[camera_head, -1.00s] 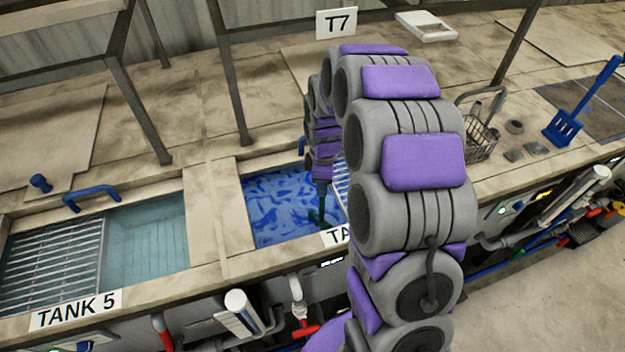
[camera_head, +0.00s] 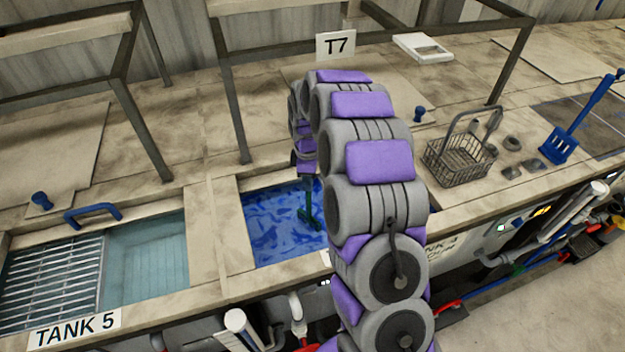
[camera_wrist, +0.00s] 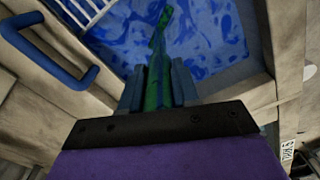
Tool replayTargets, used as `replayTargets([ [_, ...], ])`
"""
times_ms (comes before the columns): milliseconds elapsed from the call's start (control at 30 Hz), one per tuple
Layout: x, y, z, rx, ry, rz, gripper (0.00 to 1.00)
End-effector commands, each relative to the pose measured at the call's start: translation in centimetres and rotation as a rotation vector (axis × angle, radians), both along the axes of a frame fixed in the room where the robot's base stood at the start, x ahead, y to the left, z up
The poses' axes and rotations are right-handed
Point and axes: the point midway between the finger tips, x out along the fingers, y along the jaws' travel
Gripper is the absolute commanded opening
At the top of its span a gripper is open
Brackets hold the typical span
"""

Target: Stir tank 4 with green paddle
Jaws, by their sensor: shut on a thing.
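My gripper (camera_head: 305,165) is over the tank with swirled blue liquid (camera_head: 268,215), partly hidden behind my arm. In the wrist view its two fingers (camera_wrist: 158,85) are closed around the handle of the green paddle (camera_wrist: 162,35). The paddle (camera_head: 308,203) hangs down, and its lower end is at the blue liquid; how deep it reaches I cannot tell. A front panel label (camera_head: 440,247), partly hidden by my arm, seems to read tank 4. The right part of the tank is hidden by my arm.
Tank 5 (camera_head: 145,247), with clear water, a grating (camera_head: 55,268) and a blue handle (camera_head: 93,204), lies left. A wire basket (camera_head: 458,168) and a blue slotted paddle (camera_head: 565,140) are on the counter to the right. Metal frame posts (camera_head: 232,105) rise behind the tank.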

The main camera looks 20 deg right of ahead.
Motion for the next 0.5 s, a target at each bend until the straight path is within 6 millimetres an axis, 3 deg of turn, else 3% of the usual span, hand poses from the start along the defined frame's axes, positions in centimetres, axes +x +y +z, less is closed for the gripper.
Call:
replayTargets([
  [500, 0.0, 7.2, 0.1, 0.0, -0.001, 0.003, 0.0],
])
